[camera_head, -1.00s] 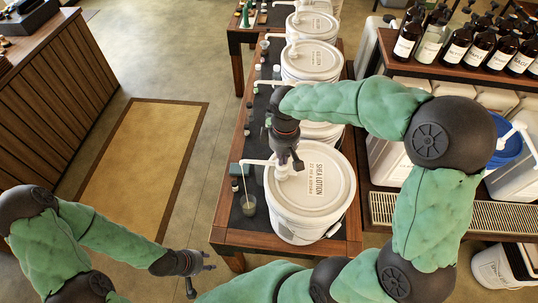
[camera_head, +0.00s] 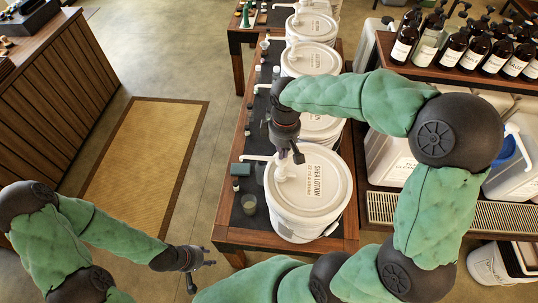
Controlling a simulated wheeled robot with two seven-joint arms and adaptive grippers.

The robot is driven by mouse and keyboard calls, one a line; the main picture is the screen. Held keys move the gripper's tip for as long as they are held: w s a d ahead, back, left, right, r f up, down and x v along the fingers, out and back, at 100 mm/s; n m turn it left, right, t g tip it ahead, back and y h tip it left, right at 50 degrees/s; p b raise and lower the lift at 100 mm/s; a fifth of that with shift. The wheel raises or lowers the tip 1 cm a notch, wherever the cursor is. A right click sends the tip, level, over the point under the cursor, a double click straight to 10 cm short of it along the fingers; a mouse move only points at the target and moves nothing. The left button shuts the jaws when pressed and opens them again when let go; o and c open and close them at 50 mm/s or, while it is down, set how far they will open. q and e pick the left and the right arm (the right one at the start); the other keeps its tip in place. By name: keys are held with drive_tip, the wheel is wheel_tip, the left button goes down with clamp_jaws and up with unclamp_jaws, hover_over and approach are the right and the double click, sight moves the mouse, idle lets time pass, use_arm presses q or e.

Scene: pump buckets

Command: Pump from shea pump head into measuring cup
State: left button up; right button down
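The shea lotion bucket (camera_head: 325,194) is white, with "SHEA LOTION" on its lid. Its white pump head (camera_head: 281,173) stands near the lid's left side, with the spout (camera_head: 256,158) reaching left. The clear measuring cup (camera_head: 249,204) stands on the dark mat left of the bucket, below the spout; its contents are too small to read. My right gripper (camera_head: 290,157) points down right above the pump head, partly covering it; contact and finger opening are unclear. My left gripper (camera_head: 208,257) is open and empty, over the floor left of the table.
More white buckets (camera_head: 311,59) with pumps line the table behind. Brown bottles (camera_head: 452,48) fill a shelf at the right. The wooden table edge (camera_head: 275,241) is in front.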

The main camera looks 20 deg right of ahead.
sight(282, 161)
drive_tip(key=shift+f, duration=0.1)
idle(0.3)
drive_tip(key=shift+f+b, duration=2)
drive_tip(key=shift+f, duration=0.7)
drive_tip(key=shift+r, duration=0.15)
drive_tip(key=shift+r+p, duration=2.05)
drive_tip(key=shift+r, duration=0.55)
drive_tip(key=shift+r+p, duration=1.9)
drive_tip(key=shift+r, duration=0.7)
